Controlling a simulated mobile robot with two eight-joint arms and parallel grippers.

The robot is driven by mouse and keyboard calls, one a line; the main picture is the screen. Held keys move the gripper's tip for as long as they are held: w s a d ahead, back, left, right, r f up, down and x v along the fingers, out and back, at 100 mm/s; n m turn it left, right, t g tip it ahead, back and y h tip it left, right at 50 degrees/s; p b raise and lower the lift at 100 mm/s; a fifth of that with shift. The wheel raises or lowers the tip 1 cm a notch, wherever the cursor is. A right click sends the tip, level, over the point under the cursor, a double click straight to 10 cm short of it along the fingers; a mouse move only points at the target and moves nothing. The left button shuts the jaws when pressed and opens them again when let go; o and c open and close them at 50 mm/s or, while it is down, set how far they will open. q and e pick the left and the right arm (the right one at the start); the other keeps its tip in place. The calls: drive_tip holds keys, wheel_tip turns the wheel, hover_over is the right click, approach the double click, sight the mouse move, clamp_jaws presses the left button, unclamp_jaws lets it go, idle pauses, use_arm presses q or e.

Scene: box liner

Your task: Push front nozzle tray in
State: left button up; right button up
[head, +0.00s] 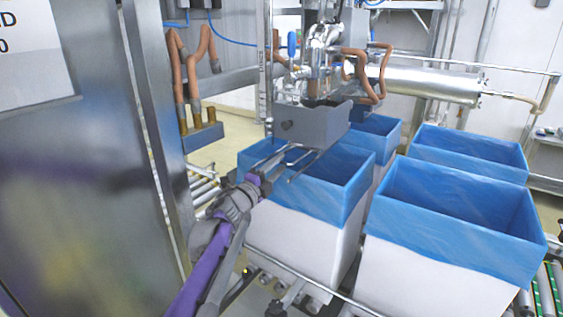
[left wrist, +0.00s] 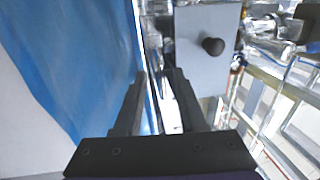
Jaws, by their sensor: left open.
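The front nozzle tray (head: 318,124) is a grey metal box with a dark round knob (head: 287,126) on its front face. It sits below the nozzle pipework, above a blue-lined box. In the left wrist view the tray's flat grey face (left wrist: 200,80) and black knob (left wrist: 213,46) show ahead, right of the fingers. My left gripper (head: 304,154) is open and empty, just below the tray's front side. Its two dark fingers also show in the left wrist view (left wrist: 158,75). I cannot tell whether they touch the tray. My right gripper is out of view.
White boxes with blue liners (head: 450,215) stand on roller conveyors, one (head: 305,235) directly under my left arm. A metal cabinet panel (head: 80,180) fills the left side. Orange-brown hoses (head: 375,75) and a silver cylinder (head: 425,84) are behind the tray.

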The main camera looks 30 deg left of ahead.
use_arm(q)
drive_tip(key=shift+w+d+r, duration=0.1)
drive_tip(key=shift+w+r, duration=0.15)
drive_tip(key=shift+w, duration=0.7)
drive_tip(key=shift+c, duration=0.2)
clamp_jaws()
idle(0.6)
